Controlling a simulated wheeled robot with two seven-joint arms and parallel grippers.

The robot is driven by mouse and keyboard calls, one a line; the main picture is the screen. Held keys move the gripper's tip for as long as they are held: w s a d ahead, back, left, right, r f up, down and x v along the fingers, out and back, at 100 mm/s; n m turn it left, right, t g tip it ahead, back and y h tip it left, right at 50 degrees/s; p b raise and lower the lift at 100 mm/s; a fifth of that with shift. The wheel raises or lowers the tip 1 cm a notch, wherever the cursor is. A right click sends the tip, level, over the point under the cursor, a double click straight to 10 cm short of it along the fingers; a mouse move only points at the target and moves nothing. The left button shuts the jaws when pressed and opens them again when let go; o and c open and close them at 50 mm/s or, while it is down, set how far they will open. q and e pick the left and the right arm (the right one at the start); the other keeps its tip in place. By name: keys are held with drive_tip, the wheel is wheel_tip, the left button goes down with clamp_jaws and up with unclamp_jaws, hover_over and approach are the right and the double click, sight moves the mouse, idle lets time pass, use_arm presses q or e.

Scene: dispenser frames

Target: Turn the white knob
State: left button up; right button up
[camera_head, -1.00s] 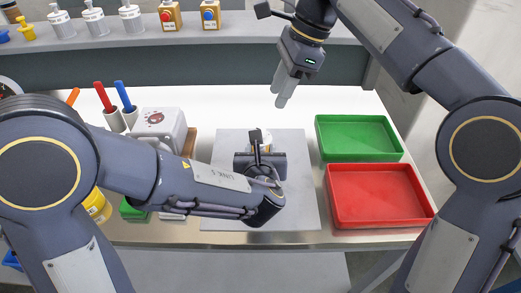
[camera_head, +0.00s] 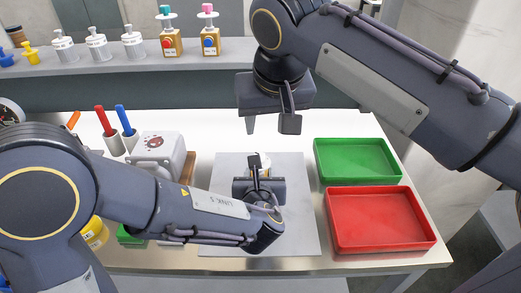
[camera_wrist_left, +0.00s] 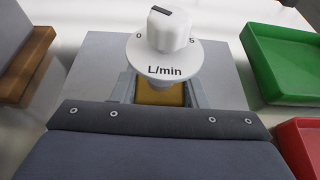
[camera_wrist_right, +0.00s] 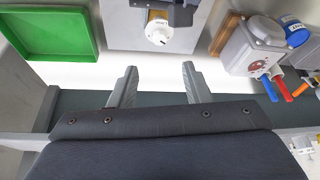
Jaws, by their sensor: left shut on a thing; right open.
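The white knob (camera_wrist_left: 168,28) has a dark pointer line and sits above a white dial marked 0, 5 and L/min, on a yellow body (camera_wrist_left: 160,93). My left gripper (camera_wrist_left: 163,94) is shut on that yellow body, below the dial. In the head view my left gripper (camera_head: 258,188) hides most of the unit on the grey mat (camera_head: 300,225). The knob also shows in the right wrist view (camera_wrist_right: 158,32). My right gripper (camera_wrist_right: 160,82) is open and empty, apart from the knob. In the head view it hangs (camera_head: 270,126) behind the mat.
A green tray (camera_head: 318,165) and a red tray (camera_head: 335,230) stand right of the mat. A grey box with a dial (camera_head: 160,150) and red and blue handled tools (camera_head: 115,130) stand left. Bottles and button boxes (camera_head: 172,46) line the back shelf (camera_head: 70,76).

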drive_tip(key=x, duration=1.2)
clamp_jaws()
